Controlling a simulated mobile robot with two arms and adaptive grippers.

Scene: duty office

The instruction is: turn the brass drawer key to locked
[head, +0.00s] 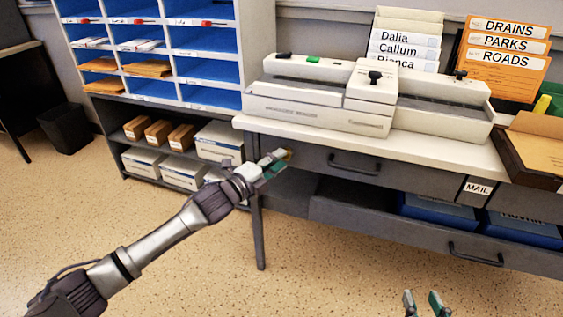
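A small brass piece, seemingly the drawer key (288,154), shows at the left end of the grey upper drawer (405,177) front, just under the white counter. Its shape and turn angle are too small and too covered to tell. My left gripper (276,161) is at the brass piece, its fingertips reaching or nearly reaching it. I cannot tell whether the fingers are closed on it. The upper drawer looks shut. My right gripper (424,302) shows only its two fingertips at the bottom edge, apart and empty, well away from the drawer.
A lower drawer (400,235) stands pulled out, with blue boxes (440,210) in it. A cream machine (320,112) and a brown tray (508,155) stand on the counter (410,150). Blue pigeonholes (205,68) and shelved boxes are at left. The floor in front is clear.

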